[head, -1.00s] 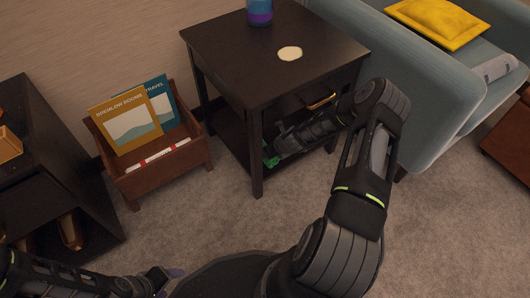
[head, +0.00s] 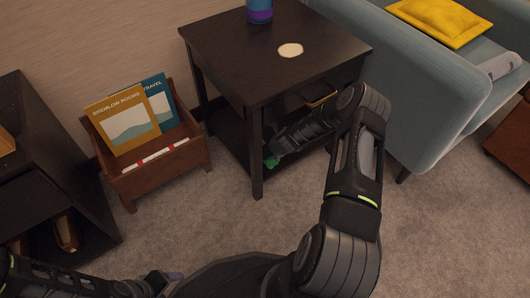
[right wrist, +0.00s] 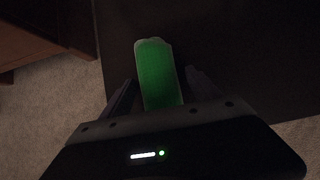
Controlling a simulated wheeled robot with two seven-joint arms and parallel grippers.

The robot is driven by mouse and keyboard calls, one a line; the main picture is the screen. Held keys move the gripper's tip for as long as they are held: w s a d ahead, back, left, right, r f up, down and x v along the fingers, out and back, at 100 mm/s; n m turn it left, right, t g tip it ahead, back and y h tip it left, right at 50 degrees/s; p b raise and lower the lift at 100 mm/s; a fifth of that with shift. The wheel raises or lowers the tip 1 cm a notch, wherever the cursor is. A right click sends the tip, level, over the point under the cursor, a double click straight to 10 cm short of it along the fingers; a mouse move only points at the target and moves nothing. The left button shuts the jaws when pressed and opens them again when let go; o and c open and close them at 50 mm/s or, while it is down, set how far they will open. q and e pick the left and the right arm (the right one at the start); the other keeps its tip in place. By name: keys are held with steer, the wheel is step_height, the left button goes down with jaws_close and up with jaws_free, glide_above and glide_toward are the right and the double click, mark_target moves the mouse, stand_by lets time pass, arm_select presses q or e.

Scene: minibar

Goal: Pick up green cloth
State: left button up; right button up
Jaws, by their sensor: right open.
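The green cloth (right wrist: 157,75) lies on the dark lower shelf of the side table, and a small part of it (head: 271,161) shows in the head view. My right gripper (right wrist: 160,88) is open, with one finger on each side of the cloth in the right wrist view. The near end of the cloth is hidden behind the gripper body. My right arm reaches in under the tabletop, and its fingertips are hard to see in the head view. My left gripper (head: 168,280) is at the bottom left of the head view, far from the cloth; its fingers are unclear.
The side table (head: 240,80) has legs close around my right forearm. On its top are a blue and purple container (head: 259,11) and a pale round coaster (head: 290,50). A wooden magazine rack (head: 155,175) stands left, a blue-grey sofa (head: 420,90) right. Open carpet lies in front.

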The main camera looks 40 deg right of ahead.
steer(key=shift+c, duration=0.2)
steer(key=c, duration=1.4)
steer(key=shift+r, duration=0.1)
steer(key=shift+r+p, duration=0.6)
steer(key=shift+r, duration=0.25)
step_height(320, 180, up, 2)
steer(key=shift+r+p, duration=0.2)
steer(key=shift+p, duration=0.5)
steer(key=s+p, duration=0.1)
steer(key=s, duration=0.5)
steer(key=s+p, duration=0.1)
steer(key=s, duration=0.5)
steer(key=s+p, duration=0.2)
steer(key=s, duration=0.4)
steer(key=shift+a+f, duration=0.2)
steer(key=shift+f, duration=0.2)
